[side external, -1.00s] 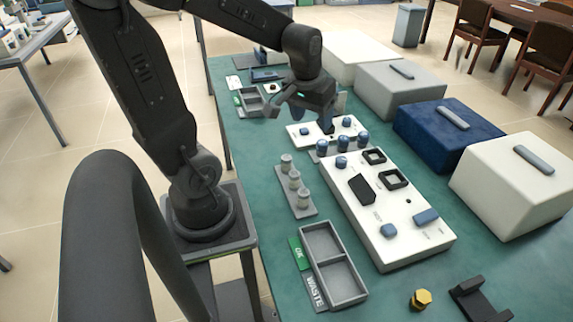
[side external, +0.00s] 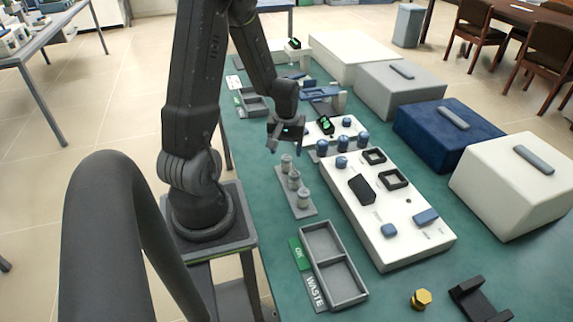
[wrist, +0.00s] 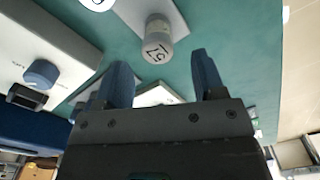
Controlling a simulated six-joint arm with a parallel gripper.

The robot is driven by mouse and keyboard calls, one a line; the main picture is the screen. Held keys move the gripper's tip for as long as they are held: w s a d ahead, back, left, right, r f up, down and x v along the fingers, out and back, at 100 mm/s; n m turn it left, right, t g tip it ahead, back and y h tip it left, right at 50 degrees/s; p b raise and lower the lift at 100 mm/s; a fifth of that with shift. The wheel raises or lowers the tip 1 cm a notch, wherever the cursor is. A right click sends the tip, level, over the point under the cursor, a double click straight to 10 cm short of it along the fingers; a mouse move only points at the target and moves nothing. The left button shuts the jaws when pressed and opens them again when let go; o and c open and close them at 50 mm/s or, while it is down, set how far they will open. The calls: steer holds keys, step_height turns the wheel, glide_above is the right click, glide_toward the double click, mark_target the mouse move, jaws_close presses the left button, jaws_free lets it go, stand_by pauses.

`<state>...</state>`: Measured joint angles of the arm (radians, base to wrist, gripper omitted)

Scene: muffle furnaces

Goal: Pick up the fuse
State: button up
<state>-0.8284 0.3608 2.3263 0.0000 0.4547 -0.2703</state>
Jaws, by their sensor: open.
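Several small grey cylinders, which look like the fuses, stand upright on a grey strip (side external: 309,211) on the green bench. The far one (side external: 286,165), the middle one (side external: 294,180) and the near one (side external: 303,198) stand in a row. My gripper (side external: 288,151) is above and just beyond the far end of the strip, open, with nothing visibly held. In the wrist view, one cylinder with a marked round top (wrist: 157,50) shows beyond the gap between the open fingers (wrist: 162,72), apart from them. Another pale top (wrist: 97,3) is cut by the upper edge.
A white control panel (side external: 408,237) with blue knobs stands right of the strip. A grey two-part tray (side external: 323,268) with OK and WASTE labels is in front. Large white, grey and blue boxes line the right side. A gold hex piece (side external: 421,299) lies near the front.

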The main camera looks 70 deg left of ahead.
mark_target(286, 157)
steer(key=shift+s+d+f, duration=0.1)
steer(key=shift+d+f, duration=0.1)
steer(key=shift+f, duration=1.2)
steer(key=shift+s+d+f, duration=0.1)
steer(key=shift+d+f, duration=0.1)
steer(key=shift+f, duration=1.15)
steer(key=shift+w, duration=0.1)
steer(key=c, duration=1)
